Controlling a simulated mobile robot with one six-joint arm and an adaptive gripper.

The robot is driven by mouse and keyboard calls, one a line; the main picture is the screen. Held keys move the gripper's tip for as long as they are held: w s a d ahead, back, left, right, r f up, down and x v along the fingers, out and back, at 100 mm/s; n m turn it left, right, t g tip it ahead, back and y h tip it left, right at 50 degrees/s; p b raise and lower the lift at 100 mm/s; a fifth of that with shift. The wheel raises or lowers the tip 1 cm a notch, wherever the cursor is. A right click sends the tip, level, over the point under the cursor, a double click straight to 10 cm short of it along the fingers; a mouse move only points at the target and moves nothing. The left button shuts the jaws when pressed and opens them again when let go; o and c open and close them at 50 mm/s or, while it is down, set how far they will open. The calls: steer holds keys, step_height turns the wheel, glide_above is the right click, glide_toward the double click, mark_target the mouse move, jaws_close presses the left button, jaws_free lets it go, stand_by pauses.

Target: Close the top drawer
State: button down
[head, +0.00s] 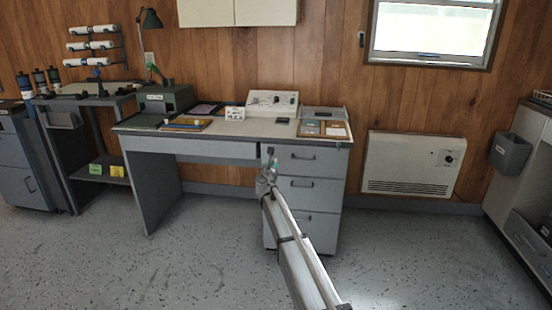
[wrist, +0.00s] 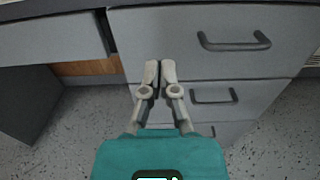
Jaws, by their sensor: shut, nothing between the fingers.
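The top drawer (head: 310,158) is the uppermost of the grey drawers at the right end of the desk. Its grey front (wrist: 180,45) and dark bar handle (wrist: 234,42) show large in the wrist view. I cannot tell for sure how far its front stands out from the drawers below. My gripper (head: 271,156) is in front of the drawer's left part. In the wrist view my gripper (wrist: 160,66) has its fingertips together and empty, left of the handle, over the lower part of the front. Whether the tips touch it is unclear.
Below are the middle drawer (head: 305,189) and bottom drawer (head: 300,226), each with a handle. The desk top (head: 258,128) carries a control box (head: 272,102) and trays. Left of the drawers is open knee space. A white wall heater (head: 412,164) is right; the floor in front is clear.

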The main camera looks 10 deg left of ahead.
steer(key=shift+s, duration=0.9)
steer(key=s+d+f+m+g+h+p, duration=0.1)
steer(key=s+d+f+m+g+h, duration=0.3)
steer(key=s+d+m, duration=0.75)
steer(key=s+d+f+m+g+h, duration=0.2)
steer(key=s+d+f+m+g, duration=0.45)
steer(key=d, duration=0.85)
steer(key=s+d+f+m+g+y+p, duration=0.1)
steer(key=s+f+m+g+y, duration=0.15)
steer(key=s+m, duration=0.55)
steer(key=s+d+f+m+g+y, duration=0.1)
steer(key=s+d+m+g+y, duration=0.2)
steer(key=s, duration=0.9)
steer(key=s+f+m+g+y+p, duration=0.1)
steer(key=s+f+m+g, duration=0.1)
steer(key=s+m, duration=0.65)
step_height(320, 180, up, 38)
steer(key=s+n+p, duration=0.1)
steer(key=n+p, duration=0.1)
steer(key=p, duration=3.5)
steer(key=shift+s+f, duration=0.25)
steer(key=shift+s, duration=0.05)
steer(key=shift+w+d, duration=0.1)
steer(key=shift+w, duration=0.05)
